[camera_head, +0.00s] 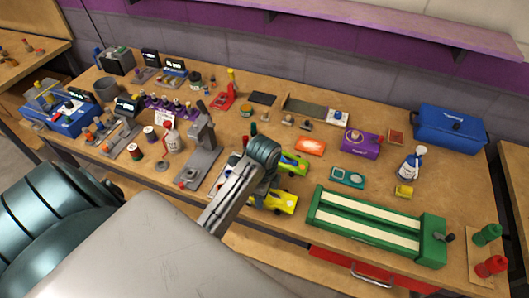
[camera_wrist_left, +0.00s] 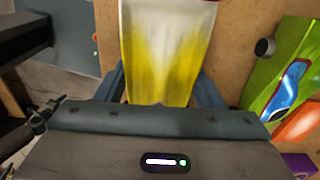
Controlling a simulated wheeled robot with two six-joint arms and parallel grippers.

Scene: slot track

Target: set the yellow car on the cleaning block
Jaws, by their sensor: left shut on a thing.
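The yellow car (camera_head: 284,202) is at the front edge of the workbench, partly hidden by my left arm. My left gripper (camera_head: 264,198) is shut on it. In the left wrist view, the yellow car (camera_wrist_left: 157,60) fills the gap between the fingers, with a whitish middle and far part. I cannot tell whether it touches the bench. A long green block with two cream strips (camera_head: 368,222) lies to the right of the car. It may be the cleaning block; no label on it can be read. My right gripper is not in view.
A lime-green car (camera_head: 293,163) sits just behind, also at right in the left wrist view (camera_wrist_left: 285,75). A grey stand (camera_head: 201,150) rises left.

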